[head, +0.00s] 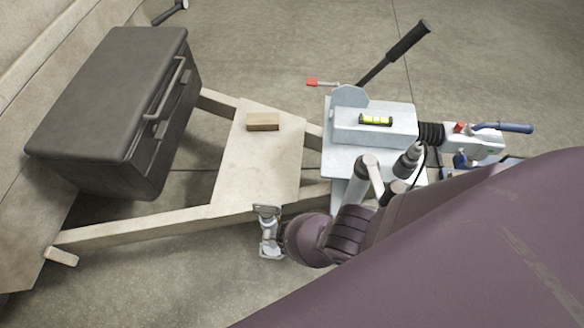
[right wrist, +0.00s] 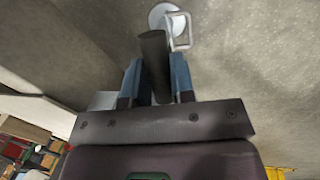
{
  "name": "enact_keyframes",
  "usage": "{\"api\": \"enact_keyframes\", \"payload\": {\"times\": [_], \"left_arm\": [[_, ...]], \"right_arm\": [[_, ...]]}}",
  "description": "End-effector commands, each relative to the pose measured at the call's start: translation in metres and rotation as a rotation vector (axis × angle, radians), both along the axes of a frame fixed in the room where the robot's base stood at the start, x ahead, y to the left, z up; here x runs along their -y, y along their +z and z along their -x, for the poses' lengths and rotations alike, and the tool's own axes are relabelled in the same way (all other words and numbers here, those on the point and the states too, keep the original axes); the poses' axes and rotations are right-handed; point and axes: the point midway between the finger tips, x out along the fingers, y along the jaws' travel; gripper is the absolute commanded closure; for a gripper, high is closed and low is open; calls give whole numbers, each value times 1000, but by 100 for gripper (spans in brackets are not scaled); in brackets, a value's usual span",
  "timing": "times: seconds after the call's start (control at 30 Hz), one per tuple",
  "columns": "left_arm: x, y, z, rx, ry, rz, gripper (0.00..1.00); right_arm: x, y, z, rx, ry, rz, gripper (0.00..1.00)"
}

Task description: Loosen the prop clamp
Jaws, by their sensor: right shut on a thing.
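In the right wrist view my right gripper (right wrist: 156,78) is shut on a dark round handle (right wrist: 153,45), which stands out between its two blue-grey fingers. A pale disc (right wrist: 166,17) with a square metal loop (right wrist: 181,32) shows beyond the handle's end. In the head view my purple arm covers the lower right, and I cannot make out the right fingers there. A grey metal rod (head: 371,170) shows beside the coupling, partly behind the arm. I cannot tell which part is the prop clamp. My left gripper is not in view.
A black toolbox (head: 105,100) stands on the left of the trailer frame (head: 140,225). A wooden block (head: 263,121) lies on the drawbar plate (head: 255,165). A spirit level (head: 376,120) rests on the grey housing (head: 345,125). A black-gripped lever (head: 405,42) and blue handle (head: 505,127) stick out.

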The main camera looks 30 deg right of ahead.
Motion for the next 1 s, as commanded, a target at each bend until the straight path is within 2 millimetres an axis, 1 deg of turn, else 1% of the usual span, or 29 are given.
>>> {"api": "enact_keyframes", "payload": {"times": [0.23,0.37,1.0], "left_arm": [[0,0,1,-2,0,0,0],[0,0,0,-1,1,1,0],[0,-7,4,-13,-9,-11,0]], "right_arm": [[1,1,-1,-2,0,5,100],[1,4,-1,-23,2,36,100],[-2,36,0,-253,2,370,100]]}}
